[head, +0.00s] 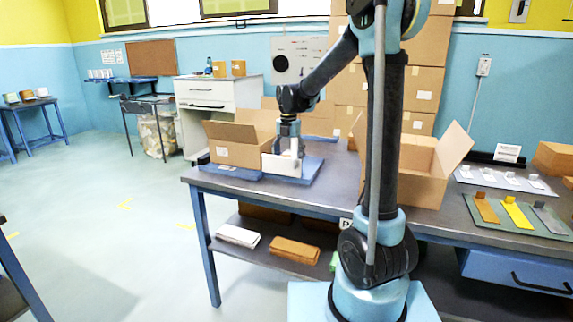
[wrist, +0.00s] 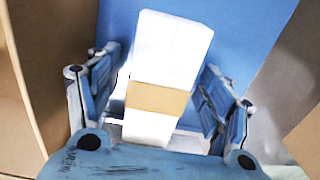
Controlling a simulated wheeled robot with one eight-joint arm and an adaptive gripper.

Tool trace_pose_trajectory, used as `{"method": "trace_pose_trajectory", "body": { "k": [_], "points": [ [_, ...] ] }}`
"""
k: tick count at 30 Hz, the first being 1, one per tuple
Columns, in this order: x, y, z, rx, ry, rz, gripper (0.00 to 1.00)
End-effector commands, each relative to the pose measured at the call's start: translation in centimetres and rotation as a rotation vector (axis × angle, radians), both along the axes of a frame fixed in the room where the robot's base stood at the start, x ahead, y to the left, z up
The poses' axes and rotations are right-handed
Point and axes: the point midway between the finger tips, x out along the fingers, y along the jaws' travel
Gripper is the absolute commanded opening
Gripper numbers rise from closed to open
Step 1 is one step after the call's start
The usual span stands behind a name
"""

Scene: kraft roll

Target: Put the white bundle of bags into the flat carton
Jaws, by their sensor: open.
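The white bundle of bags (wrist: 172,45) has a tan paper band around its middle and lies between the fingers of my gripper (wrist: 160,95) in the wrist view. The gripper is open, with a finger on either side of the bundle; I cannot tell whether they touch it. In the head view my gripper (head: 289,152) points down at the bundle (head: 280,166), over a blue mat (head: 305,172) on the bench. An open carton (head: 235,153) stands just left of it, and a larger open carton (head: 412,160) stands to the right, partly behind my arm. The left one looks lower.
Coloured strips (head: 517,212) on a green board and a white board (head: 500,180) lie at the bench's right. Stacked closed boxes (head: 425,90) stand behind the bench. A white bundle (head: 238,236) and a brown bundle (head: 296,250) lie on the lower shelf.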

Motion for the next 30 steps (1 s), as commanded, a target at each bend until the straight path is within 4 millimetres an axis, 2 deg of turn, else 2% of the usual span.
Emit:
{"method": "trace_pose_trajectory", "body": {
  "k": [6, 13, 16, 17, 23, 26, 30],
  "points": [
    [0.0, 0.0, 0.0, 0.000, 0.000, 0.000, 0.73],
    [0.0, 0.0, 0.0, 0.000, 0.000, 0.000, 0.22],
    [0.0, 0.0, 0.0, 0.000, 0.000, 0.000, 0.22],
    [0.0, 0.0, 0.0, 0.000, 0.000, 0.000, 0.18],
    [0.0, 0.0, 0.1, 0.000, 0.000, 0.000, 0.18],
    [0.0, 0.0, 0.8, 0.000, 0.000, 0.000, 0.18],
    [0.0, 0.0, 2.8, 0.000, 0.000, 0.000, 0.18]
  ]
}}
